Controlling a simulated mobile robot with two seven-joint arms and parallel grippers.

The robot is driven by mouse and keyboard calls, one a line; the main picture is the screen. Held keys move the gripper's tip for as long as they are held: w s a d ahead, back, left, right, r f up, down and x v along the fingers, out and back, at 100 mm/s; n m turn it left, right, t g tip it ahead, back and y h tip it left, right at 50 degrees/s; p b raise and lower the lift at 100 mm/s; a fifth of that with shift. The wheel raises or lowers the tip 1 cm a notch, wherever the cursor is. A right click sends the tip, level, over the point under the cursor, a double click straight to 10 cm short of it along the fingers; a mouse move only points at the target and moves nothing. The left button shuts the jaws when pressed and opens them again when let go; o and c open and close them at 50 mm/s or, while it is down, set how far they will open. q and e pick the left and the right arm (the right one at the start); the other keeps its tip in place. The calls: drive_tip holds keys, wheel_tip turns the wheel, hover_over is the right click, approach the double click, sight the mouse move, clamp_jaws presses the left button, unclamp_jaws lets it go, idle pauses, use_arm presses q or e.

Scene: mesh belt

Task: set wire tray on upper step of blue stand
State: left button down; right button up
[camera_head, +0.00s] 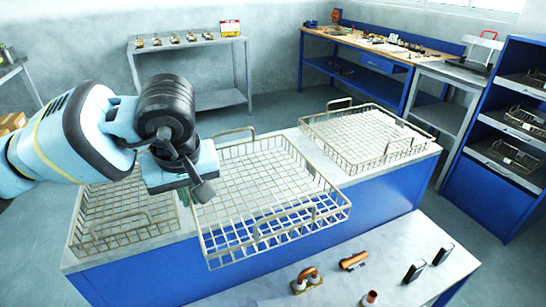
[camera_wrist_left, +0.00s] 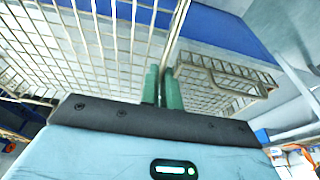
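A wire tray (camera_head: 262,180) of pale mesh is in the middle of the head view, slightly tilted, its near end out past the front edge of a blue stand (camera_head: 340,207) with a grey top. My left gripper (camera_head: 188,194) is at the tray's left side. In the left wrist view its green fingers (camera_wrist_left: 162,88) are close together with the tray's rim wire (camera_wrist_left: 173,38) between them. The fingertips are largely hidden in the head view. Whether the tray touches the stand is unclear. My right gripper is not in view.
Other wire trays lie on the grey top, at left (camera_head: 120,222) and right (camera_head: 362,132). A lower grey surface (camera_head: 400,240) in front holds orange parts (camera_head: 354,261) and dark upright blocks (camera_head: 442,255). Blue shelving (camera_head: 500,190) with trays stands at right.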

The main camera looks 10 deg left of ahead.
use_arm(q)
drive_tip(key=shift+s+d+r, duration=0.1)
drive_tip(key=shift+s+r, duration=0.05)
drive_tip(key=w+a, duration=0.1)
drive_tip(key=w, duration=0.3)
drive_tip(key=w+a+f, duration=0.1)
drive_tip(key=w+a, duration=0.1)
drive_tip(key=w, duration=0.3)
drive_tip(key=w+a, duration=0.2)
drive_tip(key=w, duration=0.3)
drive_tip(key=shift+w+f, duration=0.2)
drive_tip(key=shift+w, duration=0.05)
drive_tip(key=shift+w+a, duration=0.1)
drive_tip(key=shift+w, duration=0.2)
wheel_tip(320, 180, down, 4)
drive_tip(key=shift+r+p, duration=0.2)
drive_tip(key=shift+p, duration=0.25)
